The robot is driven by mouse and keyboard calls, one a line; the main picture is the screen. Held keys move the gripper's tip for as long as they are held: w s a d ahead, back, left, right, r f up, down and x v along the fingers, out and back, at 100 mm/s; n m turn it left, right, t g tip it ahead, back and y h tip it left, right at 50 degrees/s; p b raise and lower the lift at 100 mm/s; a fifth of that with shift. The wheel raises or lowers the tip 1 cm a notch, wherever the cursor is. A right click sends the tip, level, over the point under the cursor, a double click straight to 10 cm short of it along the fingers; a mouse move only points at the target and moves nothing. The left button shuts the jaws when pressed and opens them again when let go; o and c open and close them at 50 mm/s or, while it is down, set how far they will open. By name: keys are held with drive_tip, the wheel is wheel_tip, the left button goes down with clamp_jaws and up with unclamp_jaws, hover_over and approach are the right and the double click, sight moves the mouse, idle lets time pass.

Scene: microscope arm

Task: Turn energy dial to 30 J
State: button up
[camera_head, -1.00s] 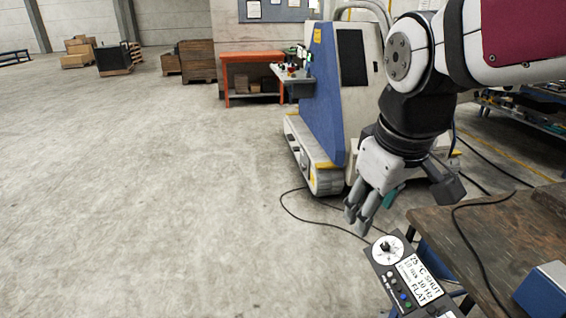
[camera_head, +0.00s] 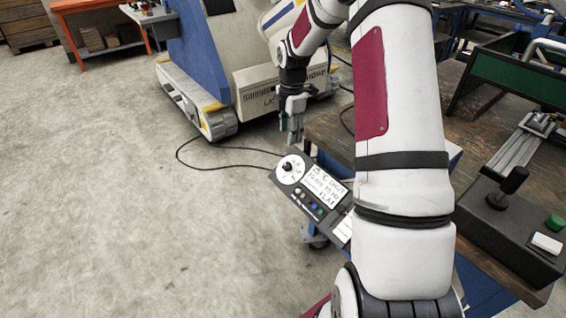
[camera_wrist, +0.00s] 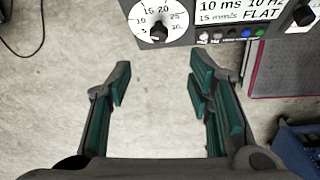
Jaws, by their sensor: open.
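The energy dial (camera_head: 290,169) is a white round scale with a black knob, at the far left corner of a grey control panel (camera_head: 325,208). In the wrist view the dial (camera_wrist: 140,18) is at the top, partly cut off, with numbers such as 15, 20, 25 and 30 around the knob (camera_wrist: 158,32). Where the knob points is too small to tell. My gripper (camera_head: 291,138) is just beyond the dial, pointing down. In the wrist view my gripper (camera_wrist: 160,78) is open and empty, its teal-padded fingers apart and clear of the knob.
A display (camera_wrist: 240,10) and small buttons (camera_wrist: 230,34) sit beside the dial. A wooden-topped table (camera_head: 330,135) stands behind the panel, partly hidden by my arm. A blue-and-white machine (camera_head: 235,85) stands beyond. A black cable (camera_head: 200,166) lies on the floor; floor at left is clear.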

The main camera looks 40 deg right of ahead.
sight(288, 164)
drive_tip(key=f, duration=0.5)
drive_tip(key=w+f+b, duration=0.1)
drive_tip(key=f, duration=0.9)
drive_tip(key=shift+w+d, duration=0.2)
drive_tip(key=shift+d, duration=0.05)
drive_tip(key=shift+r, duration=0.1)
clamp_jaws()
